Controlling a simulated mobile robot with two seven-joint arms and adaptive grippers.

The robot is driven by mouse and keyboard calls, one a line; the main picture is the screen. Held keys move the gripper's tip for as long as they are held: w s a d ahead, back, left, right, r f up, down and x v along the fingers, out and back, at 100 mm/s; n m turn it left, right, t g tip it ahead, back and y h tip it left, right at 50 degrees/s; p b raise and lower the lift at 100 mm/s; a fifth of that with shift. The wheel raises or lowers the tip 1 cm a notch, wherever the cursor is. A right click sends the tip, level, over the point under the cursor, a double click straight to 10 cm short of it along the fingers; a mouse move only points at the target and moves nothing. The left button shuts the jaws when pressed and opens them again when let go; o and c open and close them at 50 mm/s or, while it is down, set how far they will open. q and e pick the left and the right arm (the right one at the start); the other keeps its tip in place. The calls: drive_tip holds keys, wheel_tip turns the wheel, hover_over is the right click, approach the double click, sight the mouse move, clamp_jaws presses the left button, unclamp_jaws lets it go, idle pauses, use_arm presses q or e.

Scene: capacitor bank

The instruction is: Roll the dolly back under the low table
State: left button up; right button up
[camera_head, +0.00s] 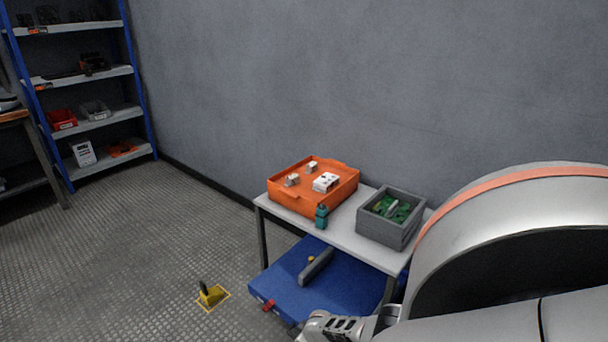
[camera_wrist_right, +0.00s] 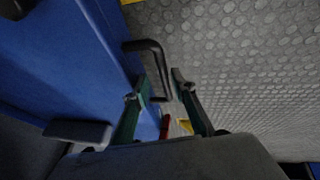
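The blue dolly (camera_head: 335,284) is partly beneath the low table (camera_head: 350,235), its near end sticking out in front. My left gripper is out of view.
An orange tray (camera_head: 290,195), a grey box (camera_head: 385,229) and a small teal object (camera_head: 321,217) are on the tabletop. A yellow wedge (camera_head: 212,294) stands in a yellow floor outline left of the dolly. Shelves (camera_head: 92,128) stand far left. The left floor is mostly clear.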

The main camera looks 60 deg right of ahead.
drive_tip(key=shift+a+r, duration=0.1)
drive_tip(key=shift+s+a+r, duration=0.15)
drive_tip(key=shift+a+r, duration=0.1)
drive_tip(key=shift+r, duration=0.35)
drive_tip(key=v, duration=1)
drive_tip(key=shift+s+r, duration=0.15)
drive_tip(key=shift+s, duration=0.15)
drive_tip(key=shift+d, duration=0.1)
